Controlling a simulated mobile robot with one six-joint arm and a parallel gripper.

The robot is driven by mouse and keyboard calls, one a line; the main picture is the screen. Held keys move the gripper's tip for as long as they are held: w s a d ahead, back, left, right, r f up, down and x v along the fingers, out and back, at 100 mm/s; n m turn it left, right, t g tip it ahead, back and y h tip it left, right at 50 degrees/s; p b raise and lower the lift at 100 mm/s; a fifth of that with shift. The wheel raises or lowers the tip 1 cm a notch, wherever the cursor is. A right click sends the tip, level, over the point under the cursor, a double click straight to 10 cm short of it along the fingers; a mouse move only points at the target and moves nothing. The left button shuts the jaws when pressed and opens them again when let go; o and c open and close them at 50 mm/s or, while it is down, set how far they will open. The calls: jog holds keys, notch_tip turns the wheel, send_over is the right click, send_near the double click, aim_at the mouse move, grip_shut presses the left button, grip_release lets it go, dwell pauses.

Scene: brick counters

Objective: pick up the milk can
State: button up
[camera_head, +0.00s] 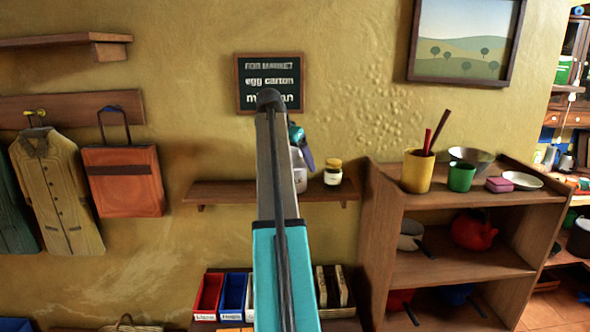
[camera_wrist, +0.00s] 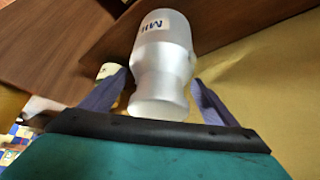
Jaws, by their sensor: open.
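The milk can (camera_head: 298,172) is a silvery-white can on the small wall shelf (camera_head: 240,192), partly hidden behind my arm in the head view. In the wrist view the can (camera_wrist: 165,60) shows large, with a dark-lettered label near its far end. My gripper (camera_wrist: 158,82) is open, with one purple finger on each side of the can's narrower part. Gaps show between the fingers and the can. In the head view my gripper (camera_head: 302,146) is at the can's upper part, mostly covered by my arm.
A jar with a yellow lid (camera_head: 333,172) stands just right of the can. A brown shelf unit (camera_head: 450,205) with cups and bowls is further right. Coloured bins (camera_head: 232,295) stand below. A chalkboard (camera_head: 268,84) hangs above.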

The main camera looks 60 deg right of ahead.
aim_at(297, 151)
jog(key=shift+c, duration=0.3)
jog(key=c, duration=1.1)
jog(key=shift+r, duration=0.2)
jog(key=shift+r+b, duration=0.95)
jog(key=shift+r, duration=0.45)
jog(key=shift+a+r, duration=0.15)
jog(key=shift+a, duration=0.05)
jog(key=s+a+b, duration=0.1)
jog(key=a, duration=0.4)
jog(key=s+a+r+b, duration=0.1)
jog(key=s+a+b, duration=0.1)
jog(key=a, duration=0.3)
jog(key=s+a+b, duration=0.1)
jog(key=a, duration=0.4)
jog(key=shift+s+r+b, duration=0.25)
jog(key=shift+r+b, duration=0.05)
jog(key=shift+b, duration=0.05)
